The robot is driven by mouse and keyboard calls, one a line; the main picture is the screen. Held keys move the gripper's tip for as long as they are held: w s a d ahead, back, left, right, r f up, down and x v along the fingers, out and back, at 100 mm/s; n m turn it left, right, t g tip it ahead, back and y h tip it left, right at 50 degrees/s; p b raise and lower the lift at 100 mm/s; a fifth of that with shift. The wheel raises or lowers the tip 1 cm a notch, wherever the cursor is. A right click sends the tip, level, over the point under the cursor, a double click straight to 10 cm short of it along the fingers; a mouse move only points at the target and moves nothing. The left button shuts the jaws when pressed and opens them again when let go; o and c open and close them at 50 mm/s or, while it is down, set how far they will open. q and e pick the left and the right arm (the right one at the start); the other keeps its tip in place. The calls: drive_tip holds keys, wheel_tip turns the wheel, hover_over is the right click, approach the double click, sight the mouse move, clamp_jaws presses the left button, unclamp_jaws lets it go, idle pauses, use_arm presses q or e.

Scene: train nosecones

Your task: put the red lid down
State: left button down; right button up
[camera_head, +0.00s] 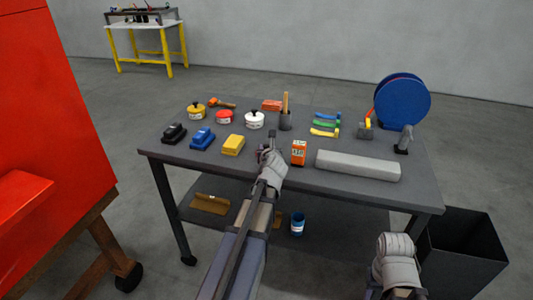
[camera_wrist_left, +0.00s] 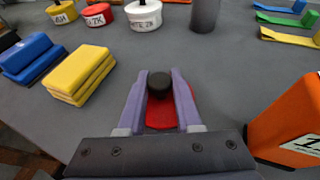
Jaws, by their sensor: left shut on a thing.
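My left gripper (camera_head: 268,148) is over the front of the grey table. In the left wrist view its fingers (camera_wrist_left: 159,88) are shut on the black knob of the red lid (camera_wrist_left: 162,114). The lid lies flat under the fingers, close to the table top; I cannot tell whether it touches. In the head view the lid is mostly hidden by my gripper. A red tin (camera_head: 224,117) with a white label stands farther back on the table, with no knob visible on top.
An orange box (camera_head: 299,153) stands close right of my left gripper. Yellow sponges (camera_head: 233,145) and blue blocks (camera_head: 202,138) lie to the left. A white tin (camera_head: 254,119) and a dark cup (camera_head: 286,120) stand behind. A grey bar (camera_head: 357,165) lies at right.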

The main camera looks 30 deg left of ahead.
use_arm(q)
drive_tip(key=shift+r, duration=0.1)
drive_tip(key=c, duration=1.1)
unclamp_jaws()
drive_tip(key=shift+f, duration=0.25)
drive_tip(key=o, duration=0.5)
drive_tip(key=shift+r, duration=0.1)
use_arm(e)
drive_tip(key=shift+f, duration=0.1)
